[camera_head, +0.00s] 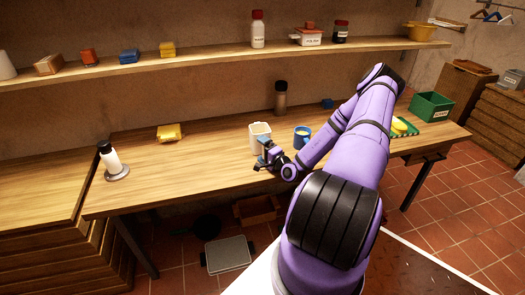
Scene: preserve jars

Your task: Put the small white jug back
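A small white jug (258,132) stands upright at the middle of the wooden workbench, or just above it; I cannot tell which. My gripper (264,160) is right in front of the jug's lower part, and its dark fingers overlap the jug in this view. The fingers are too small and too covered to show whether they are open, or shut on the jug. A blue mug (302,138) with pale contents is close to the right of the jug, partly beside my purple arm.
A dark-capped bottle (281,98) stands behind the jug. A white bottle (110,160) on a grey disc and a yellow block (169,132) are to the left. A green crate (431,107) is at the right. A shelf (220,57) runs above; clear bench lies left of the jug.

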